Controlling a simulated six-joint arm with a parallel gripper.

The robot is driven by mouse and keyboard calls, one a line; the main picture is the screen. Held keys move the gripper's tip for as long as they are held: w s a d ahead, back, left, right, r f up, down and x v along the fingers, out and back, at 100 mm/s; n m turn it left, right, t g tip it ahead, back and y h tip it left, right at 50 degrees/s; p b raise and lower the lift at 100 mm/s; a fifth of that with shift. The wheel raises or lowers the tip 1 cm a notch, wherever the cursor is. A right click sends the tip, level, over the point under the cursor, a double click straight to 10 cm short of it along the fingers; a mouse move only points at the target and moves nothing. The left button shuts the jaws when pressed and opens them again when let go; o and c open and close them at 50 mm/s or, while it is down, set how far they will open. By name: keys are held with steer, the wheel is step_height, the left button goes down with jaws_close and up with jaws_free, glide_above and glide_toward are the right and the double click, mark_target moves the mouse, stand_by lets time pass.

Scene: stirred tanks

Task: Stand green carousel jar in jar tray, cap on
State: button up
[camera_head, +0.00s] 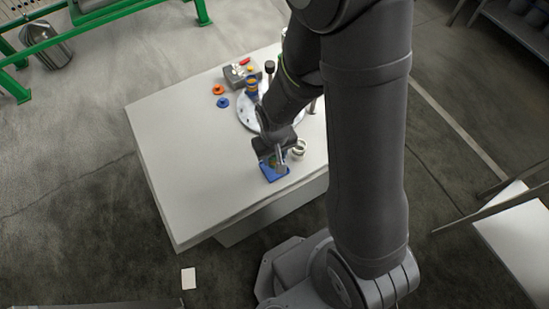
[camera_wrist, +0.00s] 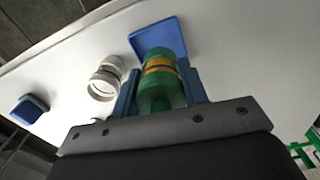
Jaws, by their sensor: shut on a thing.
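My gripper (camera_head: 277,157) is shut on the green jar (camera_wrist: 160,92), with one blue finger on each side in the wrist view. The jar is green with yellow-orange bands around its middle. The blue jar tray (camera_wrist: 153,35) lies just beyond the jar in the wrist view. In the head view the tray (camera_head: 274,176) is at the table's front edge, under my gripper. I cannot tell whether the jar touches the tray floor or whether its cap is on. My gripper hides most of the jar in the head view.
A white ring-shaped fitting (camera_head: 299,148) stands close to the right of the tray. The round carousel (camera_head: 245,120) is behind, carrying an orange-and-blue jar (camera_head: 252,88). Orange (camera_head: 218,89) and blue (camera_head: 222,102) caps lie left of it. The table's left side is clear.

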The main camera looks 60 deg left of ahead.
steer(key=shift+f, duration=2)
steer(key=shift+f, duration=0.2)
steer(key=o, duration=1)
steer(key=shift+r, duration=0.1)
step_height(320, 180, up, 12)
steer(key=shift+r, duration=0.1)
